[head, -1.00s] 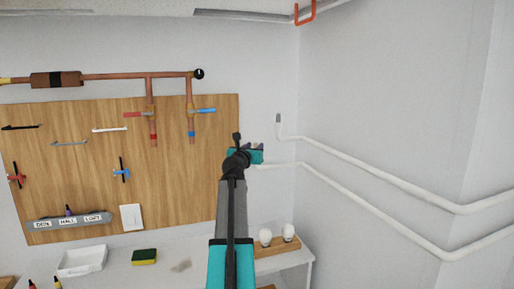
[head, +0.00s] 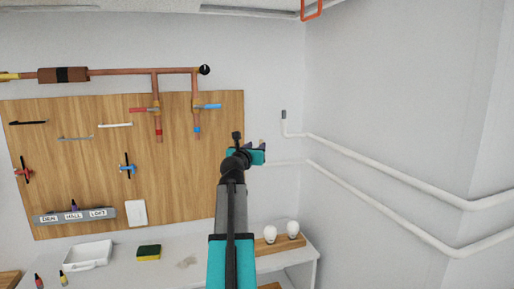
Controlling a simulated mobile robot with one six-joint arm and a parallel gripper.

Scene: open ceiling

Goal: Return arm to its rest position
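My arm (head: 233,205), grey and teal with black joints, rises from the bottom middle of the head view, extended up in front of the wooden board. My gripper (head: 261,147) is at its far end, small and mostly hidden behind the black wrist joint and teal link. Its fingers are too small and covered to show whether they are open or shut. No held object can be made out.
The wooden board (head: 75,175) carries hooks and valves; copper pipes (head: 130,72) run above it. White pipes (head: 400,175) run along the right wall. A bench (head: 205,275) below holds a white tray (head: 66,265), a sponge (head: 149,252) and bulbs (head: 270,233) on a wooden stand.

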